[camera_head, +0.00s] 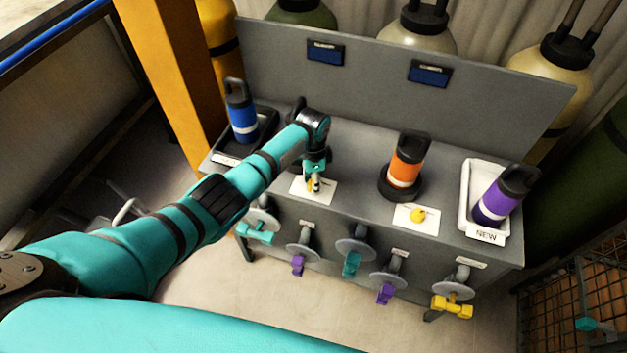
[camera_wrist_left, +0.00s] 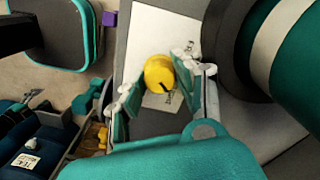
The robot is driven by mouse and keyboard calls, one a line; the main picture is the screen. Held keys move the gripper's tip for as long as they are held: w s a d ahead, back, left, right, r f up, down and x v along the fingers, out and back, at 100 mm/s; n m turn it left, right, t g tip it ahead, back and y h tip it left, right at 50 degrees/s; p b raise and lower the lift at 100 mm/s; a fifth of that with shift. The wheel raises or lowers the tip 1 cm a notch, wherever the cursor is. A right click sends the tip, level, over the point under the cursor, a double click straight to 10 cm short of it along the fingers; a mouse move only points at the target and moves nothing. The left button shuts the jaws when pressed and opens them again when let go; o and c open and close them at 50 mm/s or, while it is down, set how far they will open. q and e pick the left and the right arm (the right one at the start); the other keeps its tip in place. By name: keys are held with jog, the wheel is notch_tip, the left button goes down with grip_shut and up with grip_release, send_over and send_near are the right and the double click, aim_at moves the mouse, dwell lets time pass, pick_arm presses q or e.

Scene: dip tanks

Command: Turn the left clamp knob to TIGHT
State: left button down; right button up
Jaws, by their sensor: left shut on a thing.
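The left clamp knob is a small yellow knob (camera_wrist_left: 158,70) with a dark pointer mark, on a white label card (camera_head: 299,192) at the bench's front edge. In the wrist view it sits between the fingers of my left gripper (camera_wrist_left: 158,82). My left gripper (camera_head: 314,184) points down and is shut on this knob, mostly hiding it in the head view. The card's print is too small and covered to read. A dark teal bottle (camera_wrist_left: 285,60) with a white band stands in a black clamp beside the gripper. My right gripper is not in view.
An orange bottle (camera_head: 405,168) stands in a black clamp behind the right yellow knob (camera_head: 418,215). A blue bottle (camera_head: 242,122) is in a black tray at left. A purple bottle (camera_head: 497,205) leans in the white NEW tray (camera_head: 467,192). Several valve handles line the bench front.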

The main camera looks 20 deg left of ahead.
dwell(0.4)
pick_arm(q)
jog(key=c, duration=0.9)
grip_release()
jog(key=shift+c, duration=0.2)
notch_tip(320, 180, up, 12)
jog(key=shift+w, duration=0.15)
